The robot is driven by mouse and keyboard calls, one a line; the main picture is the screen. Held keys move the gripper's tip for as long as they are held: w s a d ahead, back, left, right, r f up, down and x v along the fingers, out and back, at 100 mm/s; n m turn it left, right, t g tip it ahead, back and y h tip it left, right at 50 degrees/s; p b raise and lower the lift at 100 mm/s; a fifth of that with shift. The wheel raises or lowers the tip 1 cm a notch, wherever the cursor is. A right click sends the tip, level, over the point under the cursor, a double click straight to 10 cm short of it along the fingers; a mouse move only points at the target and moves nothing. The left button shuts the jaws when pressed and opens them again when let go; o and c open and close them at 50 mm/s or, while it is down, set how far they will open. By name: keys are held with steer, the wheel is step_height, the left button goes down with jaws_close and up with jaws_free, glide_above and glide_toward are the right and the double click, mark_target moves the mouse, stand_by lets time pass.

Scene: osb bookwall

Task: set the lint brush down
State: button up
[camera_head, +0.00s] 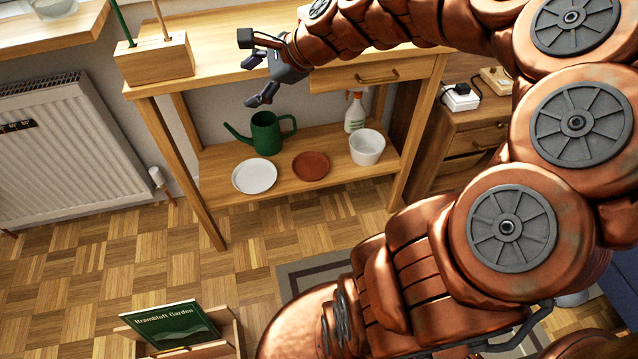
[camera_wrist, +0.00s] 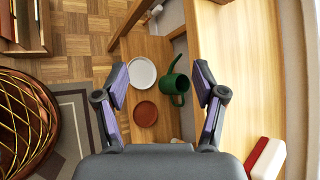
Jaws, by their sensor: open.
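My gripper (camera_head: 250,80) is open and empty at the front edge of the wooden table, with its fingers pointing left. In the wrist view its two fingers (camera_wrist: 160,72) stand wide apart with nothing between them. A red and white object (camera_wrist: 266,157), which may be the lint brush, lies on the wooden tabletop (camera_wrist: 229,85) at the lower right of the wrist view.
The lower shelf holds a green watering can (camera_head: 265,133), white plate (camera_head: 254,176), terracotta saucer (camera_head: 311,166), white pot (camera_head: 367,147) and spray bottle (camera_head: 355,112). A wooden block (camera_head: 155,62) with sticks stands at the tabletop's left end. The tabletop between it and my gripper is clear.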

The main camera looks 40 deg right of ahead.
steer(key=s+a+f+n+g, duration=0.4)
steer(key=s+a+f+n, duration=0.1)
steer(key=s+a+n, duration=0.3)
steer(key=s+f+n+g+h, duration=0.2)
steer(key=s+n, duration=0.4)
steer(key=s, duration=0.5)
steer(key=s+f+n+g+h, duration=0.3)
steer(key=s+f+n+g, duration=0.2)
steer(key=s, duration=0.6)
steer(key=shift+s+d+n+g, duration=0.25)
steer(key=shift+n+g, duration=0.25)
steer(key=shift+n, duration=0.6)
steer(key=shift+w, duration=0.1)
steer(key=shift+c, duration=0.4)
